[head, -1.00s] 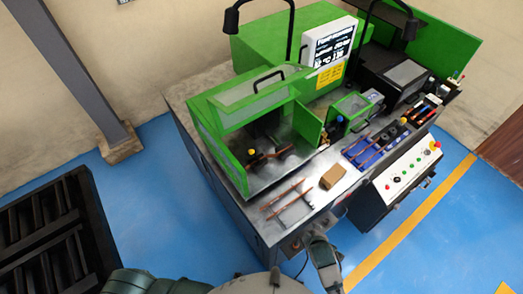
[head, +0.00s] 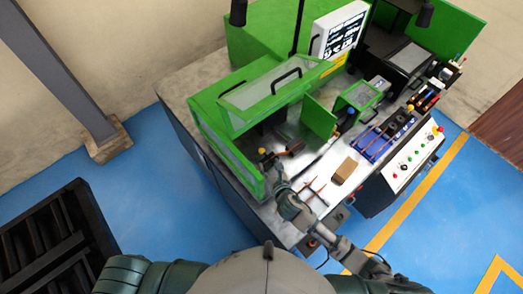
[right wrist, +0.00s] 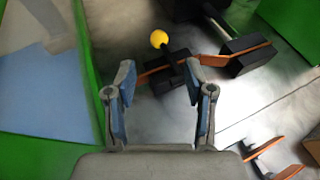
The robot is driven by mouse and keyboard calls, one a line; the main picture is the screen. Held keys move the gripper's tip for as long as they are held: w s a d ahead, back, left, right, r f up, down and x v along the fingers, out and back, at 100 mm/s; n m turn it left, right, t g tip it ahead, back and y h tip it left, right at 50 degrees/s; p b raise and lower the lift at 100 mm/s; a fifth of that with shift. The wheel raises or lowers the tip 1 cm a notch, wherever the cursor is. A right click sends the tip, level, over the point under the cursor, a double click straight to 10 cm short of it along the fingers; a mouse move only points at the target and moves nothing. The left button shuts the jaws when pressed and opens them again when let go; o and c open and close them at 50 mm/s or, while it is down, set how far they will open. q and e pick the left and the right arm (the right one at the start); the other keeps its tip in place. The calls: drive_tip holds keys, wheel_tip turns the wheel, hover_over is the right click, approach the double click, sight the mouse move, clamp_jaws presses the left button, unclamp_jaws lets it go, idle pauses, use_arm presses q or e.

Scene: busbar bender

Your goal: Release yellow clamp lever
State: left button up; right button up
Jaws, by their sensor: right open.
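The yellow clamp lever's round knob (right wrist: 158,38) shows in the right wrist view, on a dark handle rising from a black clamp block. It shows small in the head view (head: 262,151), inside the green-framed enclosure. A bent copper bar (right wrist: 207,61) runs past the clamp to a second black block (right wrist: 240,58). My right gripper (right wrist: 160,76) is open, its two blue-padded fingers apart. The knob appears just beyond the gap between the fingertips, apart from them. In the head view the right gripper (head: 273,168) reaches in at the enclosure's front. My left gripper is out of view.
The green enclosure wall (right wrist: 88,70) stands close to the left of my right gripper. A green door (head: 320,117) stands open to its right. A brown block (head: 344,171) and loose copper bars (head: 313,190) lie on the bench front. A control panel (head: 412,153) is at the right.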

sight(263, 153)
drive_tip(key=x, duration=0.9)
drive_tip(key=shift+w+a+f+b, duration=0.2)
drive_tip(key=shift+b, duration=0.2)
drive_tip(key=shift+d, duration=0.1)
clamp_jaws()
